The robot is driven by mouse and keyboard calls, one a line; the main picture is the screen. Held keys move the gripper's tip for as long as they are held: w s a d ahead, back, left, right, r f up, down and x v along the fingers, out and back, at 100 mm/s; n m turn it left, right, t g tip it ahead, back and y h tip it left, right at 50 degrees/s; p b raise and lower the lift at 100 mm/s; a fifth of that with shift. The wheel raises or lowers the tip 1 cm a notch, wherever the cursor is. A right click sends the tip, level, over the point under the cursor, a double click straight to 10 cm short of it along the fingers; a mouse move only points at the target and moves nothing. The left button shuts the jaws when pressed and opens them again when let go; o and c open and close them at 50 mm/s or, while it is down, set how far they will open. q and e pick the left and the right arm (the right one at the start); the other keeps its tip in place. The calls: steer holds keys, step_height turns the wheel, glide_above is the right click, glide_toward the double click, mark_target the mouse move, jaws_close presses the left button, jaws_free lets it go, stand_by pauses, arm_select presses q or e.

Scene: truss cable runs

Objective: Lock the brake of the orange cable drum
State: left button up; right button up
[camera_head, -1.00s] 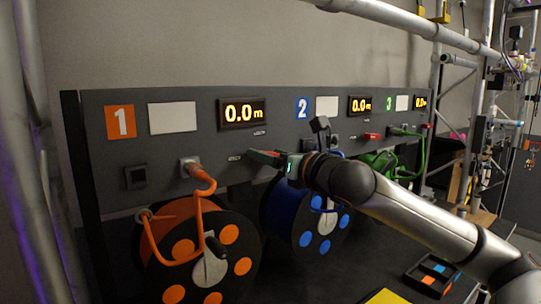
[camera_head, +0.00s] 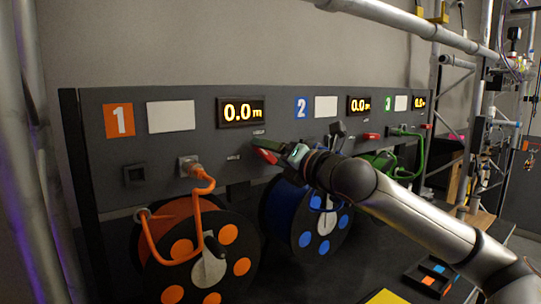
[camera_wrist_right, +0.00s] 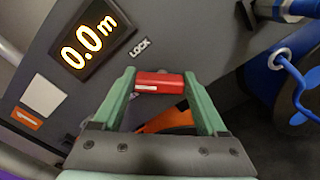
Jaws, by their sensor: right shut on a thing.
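The orange cable drum (camera_head: 182,213) stands below panel section 1, its orange cable plugged into the panel above. The red brake handle (camera_head: 265,156) sits on the panel right of that plug, under the 0.0 m display. In the head view it slants down to the right. My right gripper (camera_head: 274,151) is shut on the red handle. In the right wrist view the handle (camera_wrist_right: 160,82) lies between the green fingertips (camera_wrist_right: 159,76), with a LOCK label (camera_wrist_right: 139,46) close by. The handle's pivot is hidden. My left gripper is not in view.
The blue drum (camera_head: 304,220) stands right of the orange one, partly behind my right arm. The green cable (camera_head: 415,158) is farther right. Another red handle (camera_head: 370,136) is on section 2. A small tray (camera_head: 432,277) lies on the table at the right front.

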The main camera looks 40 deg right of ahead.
steer(key=m, duration=0.4)
steer(key=shift+d+f+m, duration=0.1)
steer(key=shift+m, duration=0.3)
steer(key=shift+d+f+m, duration=0.1)
steer(key=shift+m, duration=2.1)
steer(key=o, duration=1.3)
steer(key=shift+s, duration=0.1)
